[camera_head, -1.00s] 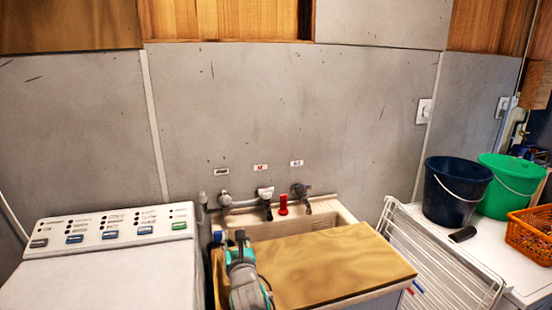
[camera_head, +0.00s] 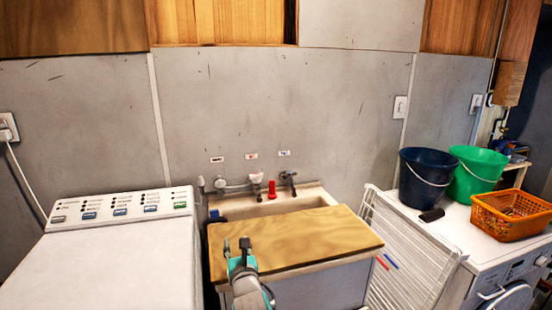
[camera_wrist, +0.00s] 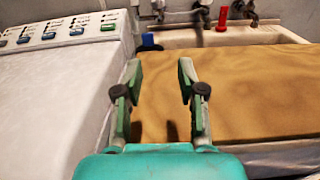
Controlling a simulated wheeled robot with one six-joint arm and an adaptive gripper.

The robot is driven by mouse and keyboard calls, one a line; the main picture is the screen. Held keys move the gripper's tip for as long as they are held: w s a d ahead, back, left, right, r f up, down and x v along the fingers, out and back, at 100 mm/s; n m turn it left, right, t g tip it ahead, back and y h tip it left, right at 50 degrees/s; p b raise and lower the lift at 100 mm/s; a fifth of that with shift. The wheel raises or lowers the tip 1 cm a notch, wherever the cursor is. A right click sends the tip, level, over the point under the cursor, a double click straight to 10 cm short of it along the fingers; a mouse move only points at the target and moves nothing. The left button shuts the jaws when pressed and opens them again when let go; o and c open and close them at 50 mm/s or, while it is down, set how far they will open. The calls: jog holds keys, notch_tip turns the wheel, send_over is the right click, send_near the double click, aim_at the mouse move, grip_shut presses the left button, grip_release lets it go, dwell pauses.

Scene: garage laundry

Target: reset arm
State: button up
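My gripper (camera_head: 235,245) is in front of the sink, over the front left part of the wooden board. In the wrist view my gripper (camera_wrist: 160,85) shows two green and grey fingers set apart with nothing between them. The wooden board (camera_head: 300,240) lies across the front of the sink (camera_head: 310,200). It also fills the right of the wrist view (camera_wrist: 250,90). No object is held.
A white washing machine (camera_head: 120,265) stands close on the left. A white drying rack (camera_head: 410,250) leans right of the sink. A dark blue bucket (camera_head: 425,178), green bucket (camera_head: 475,172) and orange basket (camera_head: 510,213) stand on another white machine (camera_head: 470,235).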

jog(key=s+d+f+m+h, duration=0.1)
jog(key=s+d+f+m, duration=1.25)
jog(key=s+f, duration=0.65)
jog(key=s+d+f+m+g+h, duration=0.15)
jog(key=s+d+m, duration=0.3)
jog(key=s, duration=0.45)
jog(key=s+d+f+m, duration=0.25)
jog(key=s+d, duration=0.25)
jog(key=s, duration=0.3)
jog(key=s+d+r+m+h, duration=0.1)
jog(key=s+d+r+m, duration=0.1)
jog(key=s+m, duration=0.4)
jog(key=s+d+r+m, duration=0.2)
jog(key=s+r+m, duration=0.3)
jog(key=s, duration=0.6)
jog(key=s+d+r+m+h, duration=0.1)
jog(key=s+d+r+m, duration=0.1)
jog(key=s+m, duration=0.5)
jog(key=shift+s+d+r+g+h, duration=0.35)
jog(key=shift+s+r, duration=0.5)
jog(key=shift+s, duration=0.25)
jog(key=shift+a, duration=0.15)
